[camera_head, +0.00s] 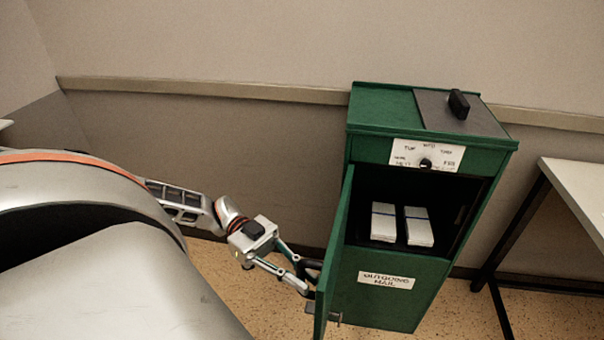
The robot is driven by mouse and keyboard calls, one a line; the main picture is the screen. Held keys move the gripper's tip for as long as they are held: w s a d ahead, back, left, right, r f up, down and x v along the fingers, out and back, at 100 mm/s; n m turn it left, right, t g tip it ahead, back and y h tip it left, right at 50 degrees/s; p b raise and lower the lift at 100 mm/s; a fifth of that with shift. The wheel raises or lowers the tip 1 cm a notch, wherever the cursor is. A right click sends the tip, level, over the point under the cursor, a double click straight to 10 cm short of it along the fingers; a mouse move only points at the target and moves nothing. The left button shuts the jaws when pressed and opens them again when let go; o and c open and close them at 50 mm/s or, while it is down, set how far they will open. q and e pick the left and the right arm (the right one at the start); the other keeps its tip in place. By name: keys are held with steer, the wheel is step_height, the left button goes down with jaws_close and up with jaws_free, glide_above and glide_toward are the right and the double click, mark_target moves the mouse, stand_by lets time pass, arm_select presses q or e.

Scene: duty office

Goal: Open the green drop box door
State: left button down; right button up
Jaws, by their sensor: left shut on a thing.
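The green drop box (478,155) stands against the wall, right of centre. Its green door (335,255) is swung open on the left side and seen almost edge-on. The open compartment shows two white mail bundles (384,222) with blue bands inside. My left gripper (308,280) is at the outer face of the door, shut on its handle. The handle is mostly hidden by the fingers and the door edge. My right gripper is not in view.
A white table (580,190) with dark legs stands to the right of the box. A dial plate (427,155) is above the compartment and an outgoing mail label (386,280) below it. Speckled floor is clear left of the door.

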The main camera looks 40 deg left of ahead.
arm_select(q)
steer(key=shift+f, duration=0.1)
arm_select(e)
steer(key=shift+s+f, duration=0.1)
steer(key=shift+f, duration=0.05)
arm_select(q)
steer(key=c, duration=2.3)
jaws_free()
steer(key=shift+c, duration=0.2)
steer(key=shift+a, duration=0.2)
steer(key=a, duration=1.1)
steer(key=shift+s+a, duration=0.35)
steer(key=shift+s, duration=0.05)
